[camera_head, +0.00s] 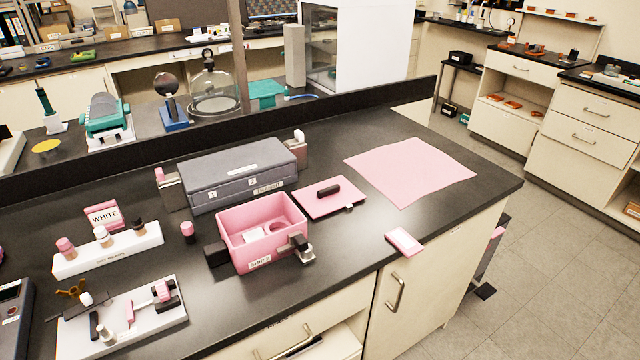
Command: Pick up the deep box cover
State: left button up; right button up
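A flat pink cover (345,205) with a dark bar handle (328,190) on top lies on the black bench top, right of an open pink box (240,225); it appears to be the deep box cover. A small dark tab shows at its front edge. The pink box is uncovered, with a white piece and a round recess visible inside. It has a dark block on its left side, a dark and metal latch-like part on its right, and a white label on its front. Neither of my grippers is in view.
A grey case (215,170) stands behind the pink box. A pink sheet (410,170) lies flat to the right, and a small pink-and-white piece (404,242) lies by the front edge. A white bottle rack (108,252) and a white plate with parts (160,325) stand left.

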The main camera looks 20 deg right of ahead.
aim_at(329, 193)
jog(key=l+u, duration=0.5)
jog(key=l, duration=0.8)
